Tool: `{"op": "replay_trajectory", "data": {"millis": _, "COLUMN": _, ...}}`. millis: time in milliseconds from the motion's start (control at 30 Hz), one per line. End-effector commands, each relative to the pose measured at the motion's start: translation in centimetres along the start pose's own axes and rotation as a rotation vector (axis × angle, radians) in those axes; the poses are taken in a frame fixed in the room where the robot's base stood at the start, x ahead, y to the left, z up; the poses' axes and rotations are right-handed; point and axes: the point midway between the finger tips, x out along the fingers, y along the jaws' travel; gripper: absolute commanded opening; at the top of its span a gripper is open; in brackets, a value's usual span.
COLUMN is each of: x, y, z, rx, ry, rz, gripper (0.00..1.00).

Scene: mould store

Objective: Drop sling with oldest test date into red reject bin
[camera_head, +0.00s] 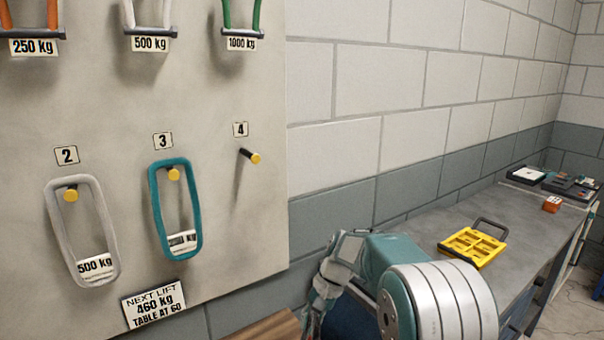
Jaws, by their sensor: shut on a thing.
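A grey sling (104,222) hangs on peg 2 of the board with a 500 kg tag. A teal sling (155,208) hangs on peg 3; its tag is too small to read surely. Peg 4 (256,158) is bare. I can read no test dates. My gripper (314,318) points down at the bottom of the picture, right of the board. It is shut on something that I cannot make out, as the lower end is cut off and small. I see no red reject bin.
More slings hang above plates marked 250 kg (34,46), 500 kg and 1000 kg. A sign (153,302) reads NEXT LIFT 460 kg. A wooden surface (268,328) lies below the board.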

Motion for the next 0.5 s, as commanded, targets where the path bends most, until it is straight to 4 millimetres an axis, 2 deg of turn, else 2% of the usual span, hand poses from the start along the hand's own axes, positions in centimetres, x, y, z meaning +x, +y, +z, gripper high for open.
{"op": "replay_trajectory", "data": {"millis": 200, "x": 1.3, "y": 0.6, "z": -0.6, "rx": 0.001, "ry": 0.0, "rz": -0.002, "gripper": 0.0}}
{"op": "replay_trajectory", "data": {"millis": 500, "x": 1.5, "y": 0.6, "z": -0.6, "rx": 0.0, "ry": 0.0, "rz": -0.001, "gripper": 0.0}}
